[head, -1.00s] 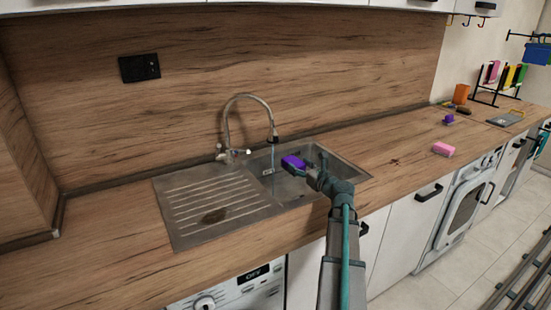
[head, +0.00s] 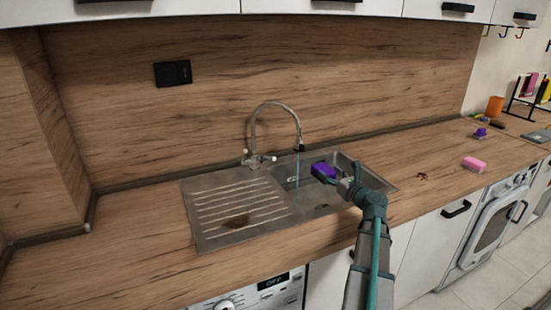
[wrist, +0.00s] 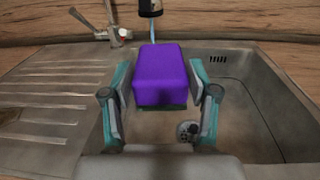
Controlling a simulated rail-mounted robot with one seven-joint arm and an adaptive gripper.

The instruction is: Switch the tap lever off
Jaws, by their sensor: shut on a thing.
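The tap (head: 253,160) stands behind the sink, its tall curved spout (head: 301,147) over the basin. A thin stream of water (head: 297,170) falls from it. A small lever (head: 268,158) shows on the right of the tap's base, with another handle on the left. The tap base (wrist: 97,34) is at upper left in the wrist view. My gripper (head: 338,181) is shut on a purple sponge (wrist: 160,74) with a darker underside, held over the basin.
The steel sink has a ribbed drainboard (head: 240,212) on the left with a dark stain (head: 236,222). The basin's drain (wrist: 187,130) shows below the sponge. A pink sponge (head: 474,164) lies on the worktop to the right. The worktop left of the sink is clear.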

